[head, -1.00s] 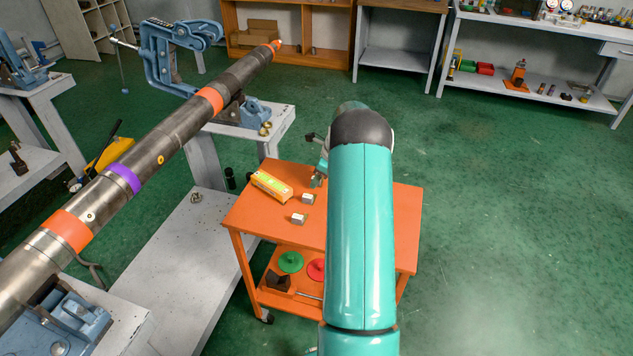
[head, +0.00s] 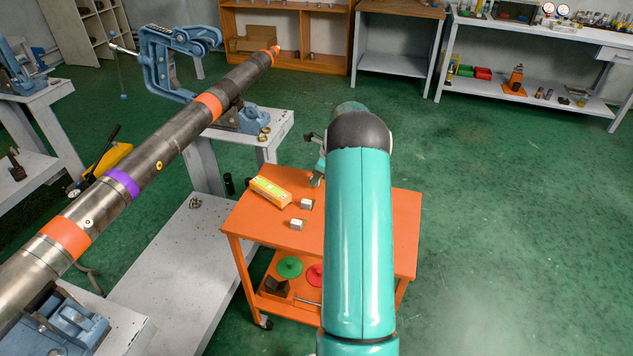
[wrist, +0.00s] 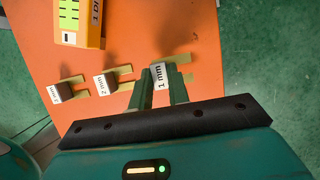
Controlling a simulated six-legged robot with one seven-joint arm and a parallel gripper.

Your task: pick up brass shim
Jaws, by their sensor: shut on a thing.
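Brass shims with labelled blocks lie in a row on the orange cart top. In the wrist view my gripper (wrist: 159,88) is shut on the brass shim (wrist: 160,74) marked "1 mm", with one finger on each side of its block. Its brass strip shows beyond the block. A shim marked "2 mm" (wrist: 113,80) and another shim with a hard-to-read label (wrist: 67,91) lie to its left, apart from the gripper. In the head view those two blocks show on the cart, and my arm hides most of the gripper and the held shim.
A yellow-orange box (head: 269,191) lies near the shims on the orange cart (head: 400,240). A long pipe (head: 150,160) in blue vises runs along the left. Green floor is open to the right.

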